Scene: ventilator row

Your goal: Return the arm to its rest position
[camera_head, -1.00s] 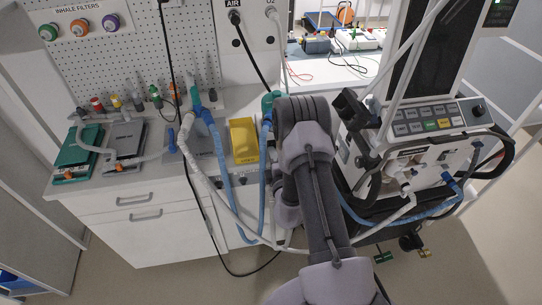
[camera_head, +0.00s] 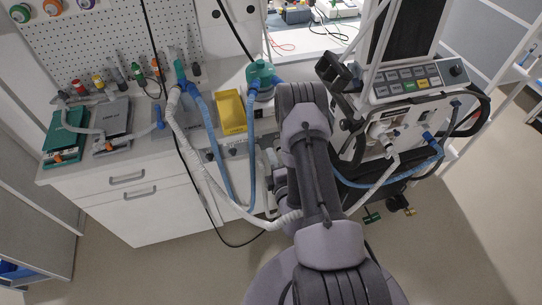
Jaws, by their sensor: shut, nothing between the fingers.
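My arm (camera_head: 318,190) rises from the bottom middle of the head view, its thick grey links folded upright in front of the gap between the counter and the ventilator. Its upper dark joint (camera_head: 303,97) stands in front of the counter's right end. I cannot make out my gripper; it seems hidden behind my own arm links. No held object shows.
The ventilator (camera_head: 412,82) stands close right of my arm. Blue and white hoses (camera_head: 212,135) hang from the white counter (camera_head: 110,185) and run behind my arm to it. A yellow box (camera_head: 231,112) sits on the counter. Open floor (camera_head: 455,235) lies at right.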

